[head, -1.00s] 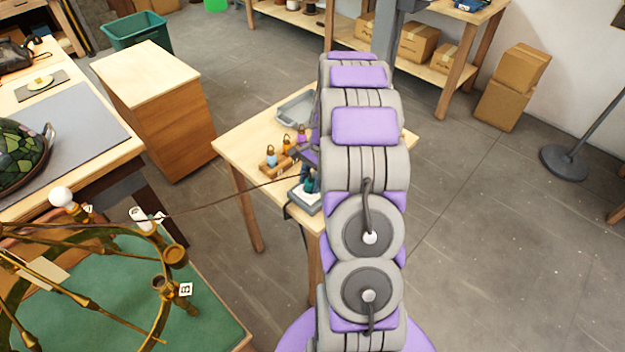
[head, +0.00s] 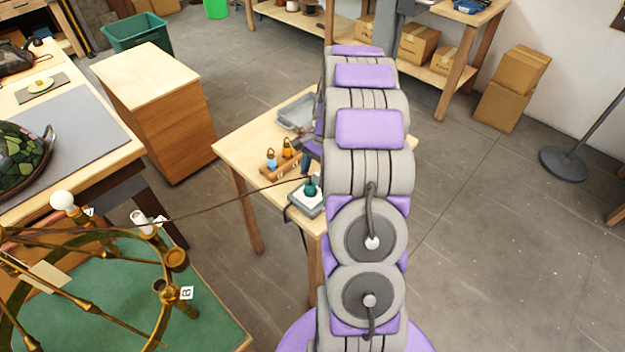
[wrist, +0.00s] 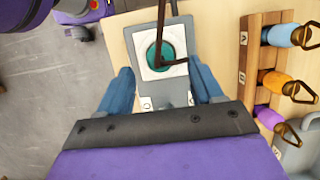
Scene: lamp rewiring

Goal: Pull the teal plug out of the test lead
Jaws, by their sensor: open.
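The teal plug (head: 310,189) sits on the pale top of a grey box (head: 303,205) at the near edge of the small wooden table. In the wrist view, the teal plug (wrist: 167,54) is a round shape inside the white square socket face of the grey box (wrist: 170,98), with a dark brown cord or loop across it. My gripper (wrist: 161,70) is open and empty, its blue fingers left and right of the box in the picture. Its height above the plug is hard to tell. The arm hides part of the gripper in the head view.
A wooden rack (head: 279,167) with blue (head: 271,161) and orange plugs stands close by; a purple one (wrist: 270,117) shows in the wrist view. A grey tray (head: 297,112) lies behind. A thin brown cord (head: 215,208) stretches left to the brass lamp frame (head: 165,325).

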